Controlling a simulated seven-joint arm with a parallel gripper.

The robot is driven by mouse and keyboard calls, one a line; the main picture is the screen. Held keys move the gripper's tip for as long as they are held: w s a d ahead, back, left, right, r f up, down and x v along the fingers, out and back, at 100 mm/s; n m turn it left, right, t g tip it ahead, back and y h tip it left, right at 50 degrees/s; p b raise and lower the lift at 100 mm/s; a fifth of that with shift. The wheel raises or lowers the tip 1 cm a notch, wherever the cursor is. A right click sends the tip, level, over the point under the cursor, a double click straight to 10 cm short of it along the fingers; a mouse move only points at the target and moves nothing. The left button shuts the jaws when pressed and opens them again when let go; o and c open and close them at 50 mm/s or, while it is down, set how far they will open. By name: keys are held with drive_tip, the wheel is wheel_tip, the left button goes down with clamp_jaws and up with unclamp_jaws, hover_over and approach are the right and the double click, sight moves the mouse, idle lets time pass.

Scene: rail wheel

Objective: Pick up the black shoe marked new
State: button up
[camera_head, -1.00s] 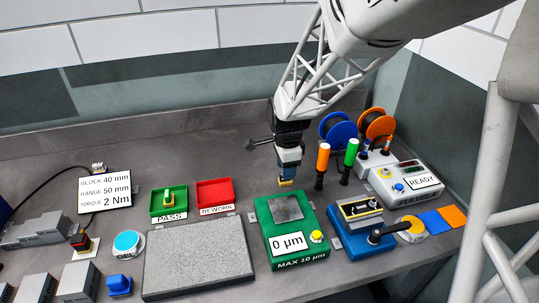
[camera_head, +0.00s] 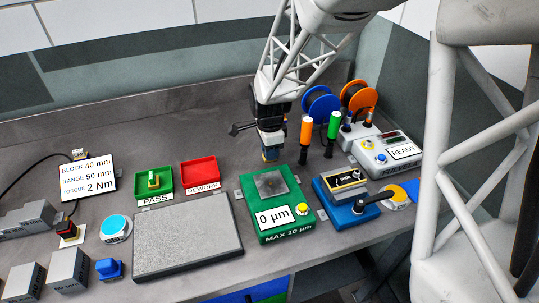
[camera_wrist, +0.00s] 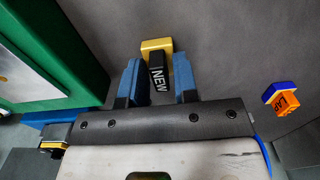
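The black shoe marked NEW (camera_wrist: 160,78) shows in the wrist view, with a yellow part (camera_wrist: 157,44) at its far end. My gripper (camera_wrist: 157,66) is open, with one blue finger on each side of the shoe. Narrow gaps show between the shoe and both fingers. I cannot tell how deep the shoe sits between the fingertips. In the head view my gripper (camera_head: 270,154) points down just behind the green gauge stand; it hides most or all of the shoe there.
The green gauge stand (camera_head: 288,225) is close in front of my gripper. Orange-handled (camera_head: 306,130) and green-handled (camera_head: 334,125) tools stand close on the right. A blue fixture (camera_head: 347,213) is at front right. An orange and blue block (camera_wrist: 284,98) shows in the wrist view.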

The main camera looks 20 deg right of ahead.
clamp_jaws()
drive_tip(key=shift+r, duration=5)
